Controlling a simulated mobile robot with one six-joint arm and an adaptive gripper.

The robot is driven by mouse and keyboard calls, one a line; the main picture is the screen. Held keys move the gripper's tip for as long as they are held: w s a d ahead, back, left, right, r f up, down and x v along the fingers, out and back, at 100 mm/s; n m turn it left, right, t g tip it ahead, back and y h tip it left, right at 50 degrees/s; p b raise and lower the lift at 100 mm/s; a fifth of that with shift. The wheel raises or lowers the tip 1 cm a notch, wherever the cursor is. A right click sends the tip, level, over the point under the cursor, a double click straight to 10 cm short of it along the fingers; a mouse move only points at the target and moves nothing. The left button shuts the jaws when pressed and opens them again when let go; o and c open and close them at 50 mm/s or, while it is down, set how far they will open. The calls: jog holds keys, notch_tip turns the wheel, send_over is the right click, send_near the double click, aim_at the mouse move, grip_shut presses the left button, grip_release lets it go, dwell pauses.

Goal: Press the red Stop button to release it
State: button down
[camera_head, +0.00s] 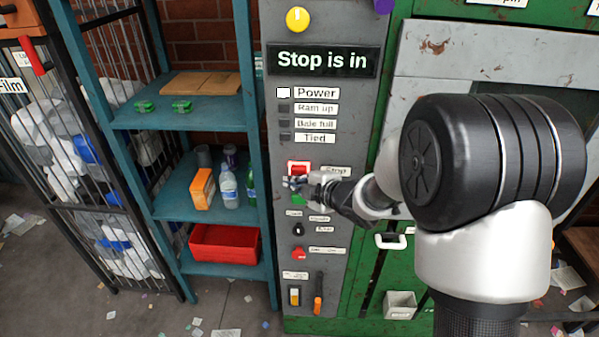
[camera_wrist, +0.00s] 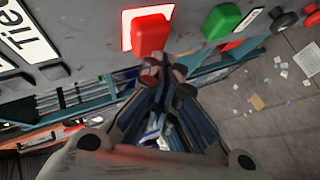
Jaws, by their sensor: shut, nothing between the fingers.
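The red Stop button (camera_head: 298,168) sits on the grey control panel (camera_head: 345,200), with a label reading "Stop" to its right. The display (camera_head: 322,61) above reads "Stop is in". In the wrist view the red Stop button (camera_wrist: 151,35) is a raised block on a lit, pale square. My gripper (camera_head: 290,183) is shut and empty, with its tips just below the button in the head view. In the wrist view my gripper (camera_wrist: 163,72) has its fingertips close to the button; I cannot tell if they touch it.
A green button (camera_wrist: 222,20) is beside the red one, partly behind my gripper in the head view. Lower on the panel are a black knob (camera_head: 298,229), another red button (camera_head: 299,253) and two switches. Blue shelves (camera_head: 190,111) with bottles stand left.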

jog(key=shift+w, duration=0.65)
dwell(0.8)
jog(key=shift+s, duration=0.1)
jog(key=shift+s+b, duration=0.45)
jog(key=shift+s, duration=0.55)
jog(key=s+b, duration=0.2)
jog(key=s, duration=0.4)
jog(key=shift+b, duration=0.35)
jog(key=shift+a, duration=0.1)
